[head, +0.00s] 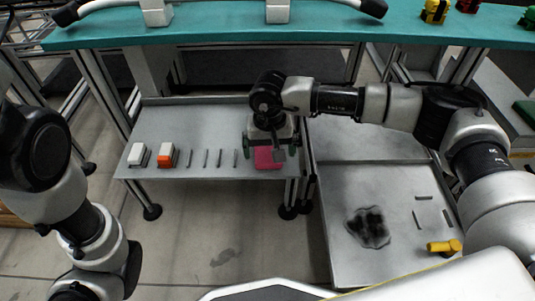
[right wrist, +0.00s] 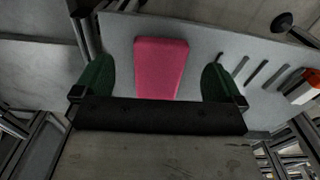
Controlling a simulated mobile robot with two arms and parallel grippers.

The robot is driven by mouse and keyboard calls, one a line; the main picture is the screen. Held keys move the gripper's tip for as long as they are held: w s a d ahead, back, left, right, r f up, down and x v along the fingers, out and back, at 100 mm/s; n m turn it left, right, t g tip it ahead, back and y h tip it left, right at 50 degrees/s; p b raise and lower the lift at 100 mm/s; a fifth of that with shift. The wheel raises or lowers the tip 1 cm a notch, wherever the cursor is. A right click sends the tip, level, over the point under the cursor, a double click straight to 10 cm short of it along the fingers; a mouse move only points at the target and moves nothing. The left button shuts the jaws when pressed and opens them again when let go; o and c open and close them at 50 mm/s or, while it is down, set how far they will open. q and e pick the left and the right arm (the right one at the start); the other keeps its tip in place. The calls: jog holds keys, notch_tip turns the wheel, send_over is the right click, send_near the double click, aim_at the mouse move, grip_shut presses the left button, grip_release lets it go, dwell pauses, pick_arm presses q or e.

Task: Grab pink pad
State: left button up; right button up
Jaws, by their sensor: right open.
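The pink pad (head: 268,157) lies at the right end of a small grey metal table, partly hidden by my right gripper in the head view. In the right wrist view the pink pad (right wrist: 160,66) is a flat rounded block between and beyond the green fingertips. My right gripper (head: 271,150) is over the pad, pointing down at it. Its two green fingers (right wrist: 158,82) are apart, one on each side of the pad, with nothing gripped. Whether they touch it cannot be told. My left arm shows at the left of the head view, but its gripper is out of view.
On the grey table (head: 200,168) stand a white block (head: 138,154), an orange-and-white block (head: 166,155) and several thin grey slots or bars. A grey tray (head: 335,255) with a dark patch and a yellow cylinder (head: 444,246) is at right. A teal shelf (head: 220,30) spans the back.

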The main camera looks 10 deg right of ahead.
aim_at(269, 162)
notch_tip(269, 162, down, 5)
jog(key=b, duration=0.4)
jog(key=shift+a, duration=0.1)
jog(key=c, duration=0.9)
